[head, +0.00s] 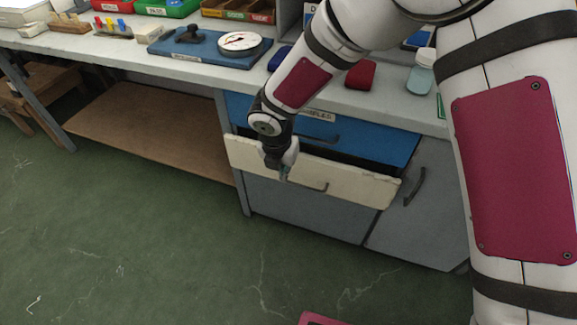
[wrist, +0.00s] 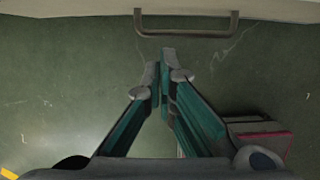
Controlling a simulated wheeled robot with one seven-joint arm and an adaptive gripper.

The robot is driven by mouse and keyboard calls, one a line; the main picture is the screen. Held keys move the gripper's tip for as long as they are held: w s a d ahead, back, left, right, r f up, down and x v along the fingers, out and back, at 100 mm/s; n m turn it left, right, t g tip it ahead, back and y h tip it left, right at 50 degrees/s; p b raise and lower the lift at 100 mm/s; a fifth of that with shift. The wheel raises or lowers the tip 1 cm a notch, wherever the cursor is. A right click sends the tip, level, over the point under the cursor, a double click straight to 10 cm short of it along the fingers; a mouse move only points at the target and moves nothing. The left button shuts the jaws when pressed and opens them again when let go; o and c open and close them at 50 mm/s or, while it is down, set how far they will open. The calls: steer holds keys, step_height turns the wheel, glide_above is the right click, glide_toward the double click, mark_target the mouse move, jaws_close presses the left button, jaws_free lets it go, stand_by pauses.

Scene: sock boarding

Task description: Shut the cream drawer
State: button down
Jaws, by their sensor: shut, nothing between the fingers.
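The cream drawer (head: 345,181) is pulled partly out below the blue drawer, with a dark gap showing behind its top edge. It has a dark bar handle (head: 314,187) on its front. In the wrist view the cream drawer front (wrist: 270,8) runs along the top edge, with the handle (wrist: 187,33) below it. My gripper (head: 283,174) is in front of the drawer's left half, left of the handle. In the wrist view my gripper (wrist: 166,52) is shut with nothing between the fingertips, which lie just below the handle in the picture. I cannot tell whether they touch the drawer.
The blue drawer (head: 375,146) above is shut or nearly so. A grey cabinet door (head: 420,215) with a handle is at right. The bench top holds a red block (head: 361,74), a jar (head: 421,75) and a dial gauge (head: 239,42).

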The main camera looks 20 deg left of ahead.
steer(key=p+v, duration=0.2)
steer(key=v, duration=0.6)
steer(key=shift+w+r, duration=0.15)
steer(key=shift+r, duration=0.3)
